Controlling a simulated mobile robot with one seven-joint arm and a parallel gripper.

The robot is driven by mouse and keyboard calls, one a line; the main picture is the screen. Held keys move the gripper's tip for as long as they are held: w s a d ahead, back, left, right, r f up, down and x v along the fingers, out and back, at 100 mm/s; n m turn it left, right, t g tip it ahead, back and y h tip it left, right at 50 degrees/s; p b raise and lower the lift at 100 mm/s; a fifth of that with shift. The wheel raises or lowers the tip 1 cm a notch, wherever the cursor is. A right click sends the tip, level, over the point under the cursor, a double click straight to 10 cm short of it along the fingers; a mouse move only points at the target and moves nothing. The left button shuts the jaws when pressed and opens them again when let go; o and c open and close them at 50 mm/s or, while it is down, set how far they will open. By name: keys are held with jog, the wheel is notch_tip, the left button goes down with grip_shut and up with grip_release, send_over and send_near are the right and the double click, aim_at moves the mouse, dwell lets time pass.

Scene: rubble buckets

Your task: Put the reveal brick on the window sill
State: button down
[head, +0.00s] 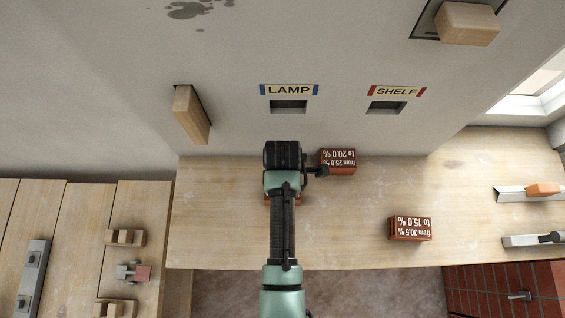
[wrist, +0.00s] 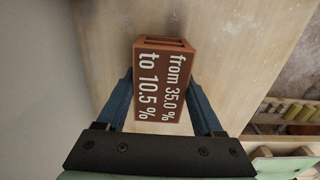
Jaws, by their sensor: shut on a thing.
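My gripper (wrist: 163,100) is shut on a red-brown brick (wrist: 165,62), a finger on each side. Its white lettering reads "from 35.0 % to 10.5 %" in the wrist view. In the head view my arm hides most of this brick, over the wooden bench; I cannot tell whether it touches the wood. A second brick (head: 338,162), lettered "from 25.0 % to 20.0 %", lies just right of my gripper. A third brick (head: 410,229), lettered "from 30.5 % to 15.0 %", lies farther right. None is marked "reveal". A window (head: 533,92) with a pale ledge (head: 525,122) is at the right.
The wooden bench (head: 225,215) is bare at left. Above it, the wall has slots under LAMP (head: 289,90) and SHELF (head: 396,91) signs, and protruding wooden blocks (head: 191,115). Trowel-like tools (head: 541,189) lie at right. Another bench (head: 85,215) with small parts stands at left.

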jog(key=shift+f, duration=0.1)
jog(key=shift+c, duration=0.2)
grip_release()
notch_tip(320, 180, up, 12)
jog(key=shift+b, duration=0.4)
dwell(0.5)
